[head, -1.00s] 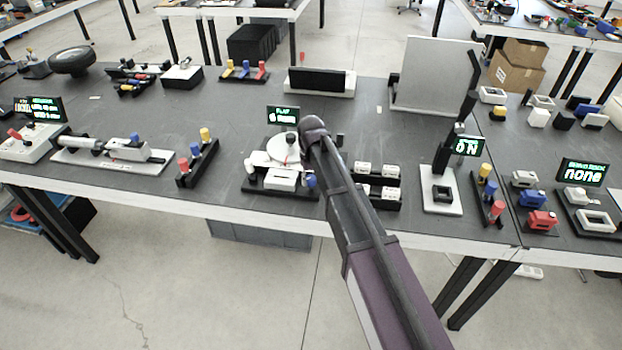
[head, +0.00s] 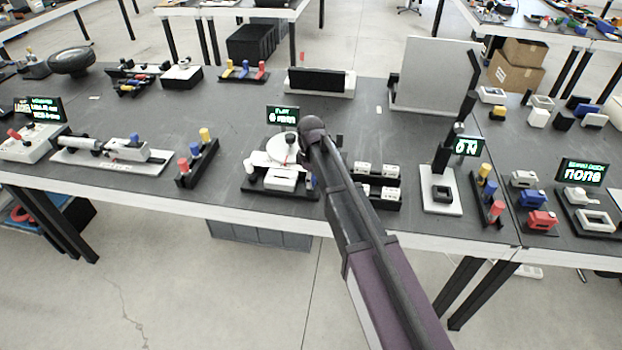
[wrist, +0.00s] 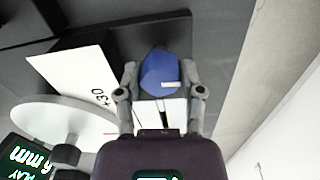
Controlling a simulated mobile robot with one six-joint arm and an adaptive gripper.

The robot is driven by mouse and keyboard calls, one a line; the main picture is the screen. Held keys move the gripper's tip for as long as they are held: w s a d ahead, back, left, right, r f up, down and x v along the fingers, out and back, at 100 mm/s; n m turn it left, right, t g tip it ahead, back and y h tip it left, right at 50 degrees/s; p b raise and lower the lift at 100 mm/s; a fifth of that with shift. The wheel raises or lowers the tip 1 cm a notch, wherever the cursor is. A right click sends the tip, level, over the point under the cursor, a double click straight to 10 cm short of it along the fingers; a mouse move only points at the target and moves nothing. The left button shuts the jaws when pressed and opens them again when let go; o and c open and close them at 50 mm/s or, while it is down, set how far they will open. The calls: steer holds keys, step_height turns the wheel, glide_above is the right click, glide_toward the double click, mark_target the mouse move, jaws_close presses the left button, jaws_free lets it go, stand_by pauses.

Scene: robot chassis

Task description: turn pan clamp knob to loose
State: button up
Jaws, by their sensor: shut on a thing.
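The blue clamp knob (wrist: 160,75) stands between my two fingers in the wrist view, with a small white mark near its lower edge. My gripper (wrist: 160,84) is shut on the knob from both sides. In the head view the knob (head: 314,181) is at the right end of the pan fixture (head: 280,181), mostly hidden by my arm. The round white pan (head: 283,148) is on the fixture; its edge also shows in the wrist view (wrist: 60,118). A small display (head: 283,116) behind it shows green and white text.
A white block marked +30 (wrist: 88,82) lies close left of the knob in the wrist view. A black rack of white blocks (head: 377,188) stands right of the fixture. A holder with coloured pegs (head: 197,160) stands left of it. The table's front edge is close.

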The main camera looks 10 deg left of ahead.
steer(key=shift+a+n, duration=0.15)
steer(key=shift+n, duration=0.45)
steer(key=o, duration=1.2)
steer(key=shift+m, duration=0.5)
